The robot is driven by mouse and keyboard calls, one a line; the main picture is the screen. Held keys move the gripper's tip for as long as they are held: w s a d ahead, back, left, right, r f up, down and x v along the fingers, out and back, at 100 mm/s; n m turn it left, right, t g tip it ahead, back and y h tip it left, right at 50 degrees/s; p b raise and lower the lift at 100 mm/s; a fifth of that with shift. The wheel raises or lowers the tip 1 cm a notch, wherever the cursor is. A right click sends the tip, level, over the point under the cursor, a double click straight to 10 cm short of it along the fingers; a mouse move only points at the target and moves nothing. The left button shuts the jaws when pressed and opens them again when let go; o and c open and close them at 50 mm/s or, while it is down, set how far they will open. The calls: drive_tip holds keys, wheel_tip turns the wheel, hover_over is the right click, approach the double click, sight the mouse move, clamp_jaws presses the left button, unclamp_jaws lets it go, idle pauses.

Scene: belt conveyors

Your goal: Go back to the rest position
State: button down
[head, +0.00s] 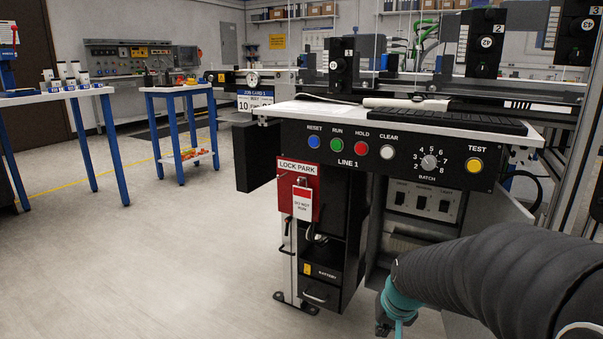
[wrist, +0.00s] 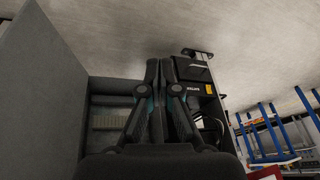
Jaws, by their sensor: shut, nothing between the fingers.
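My gripper (wrist: 162,65) is in the middle of the wrist view, with its two dark fingers together and nothing between them. In the wrist view it is in front of the conveyor stand's open lower bay (wrist: 108,100). In the head view my dark, sleeved arm enters from the lower right and reaches toward the stand below the control panel (head: 375,160). The fingers are not visible in the head view.
A grey panel (wrist: 45,80) stands close on the left of the wrist view. A black battery unit (head: 322,272) and a red lock-park plate (head: 299,188) are left of my arm. Blue-legged tables (head: 180,88) stand farther left. The floor (head: 150,260) there is clear.

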drive_tip(key=s+a+r+n+t+p, duration=0.1)
drive_tip(key=s+r+p, duration=0.5)
drive_tip(key=s+r, duration=1.1)
drive_tip(key=shift+s+a+r+n+h+p, duration=0.3)
drive_tip(key=shift+s+a+r+n+p, duration=0.1)
drive_tip(key=shift+s, duration=0.8)
drive_tip(key=shift+d, duration=0.15)
